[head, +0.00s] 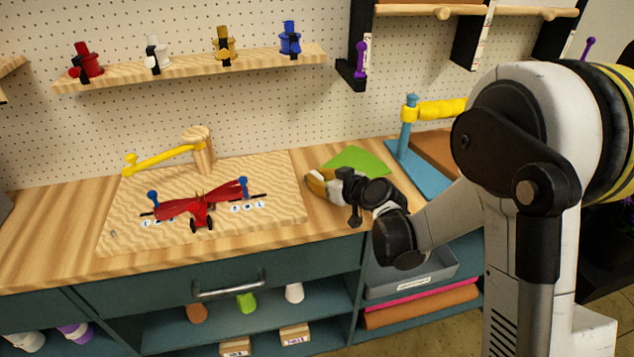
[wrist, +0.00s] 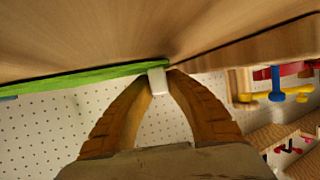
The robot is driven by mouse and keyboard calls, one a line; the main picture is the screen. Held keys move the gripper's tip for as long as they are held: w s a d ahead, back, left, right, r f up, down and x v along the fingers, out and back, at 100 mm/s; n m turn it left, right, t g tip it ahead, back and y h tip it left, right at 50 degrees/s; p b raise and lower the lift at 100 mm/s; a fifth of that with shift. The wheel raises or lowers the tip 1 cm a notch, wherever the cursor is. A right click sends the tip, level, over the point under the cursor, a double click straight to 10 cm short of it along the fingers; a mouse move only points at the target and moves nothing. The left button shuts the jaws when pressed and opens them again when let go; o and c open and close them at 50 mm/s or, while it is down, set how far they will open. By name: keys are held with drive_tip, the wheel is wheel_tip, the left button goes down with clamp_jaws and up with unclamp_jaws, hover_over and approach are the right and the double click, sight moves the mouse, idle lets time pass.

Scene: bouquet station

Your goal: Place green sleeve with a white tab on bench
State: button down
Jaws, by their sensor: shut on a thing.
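The green sleeve (head: 358,160) lies flat at the back right of the wooden bench (head: 70,238), just behind my gripper in the head view. In the wrist view, which is upside down, the sleeve (wrist: 85,78) shows edge-on as a thin green strip close along the bench top. I cannot tell whether all of it touches the bench. Its white tab (wrist: 157,82) is between my orange-brown fingertips. My gripper (head: 312,181) is low over the bench and shut on the tab; the wrist view shows the fingers (wrist: 162,79) too. The tab is hidden in the head view.
A blue stand (head: 420,172) with a yellow bar is right of the sleeve. To the left is a pale board (head: 270,172) with a red winged piece (head: 202,205) and a wooden post (head: 200,150) with a yellow arm. A grey tray (head: 440,264) sits below the bench.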

drive_tip(key=shift+f, duration=0.25)
drive_tip(key=c, duration=1.4)
unclamp_jaws()
drive_tip(key=shift+c, duration=0.2)
drive_tip(key=shift+r, duration=0.15)
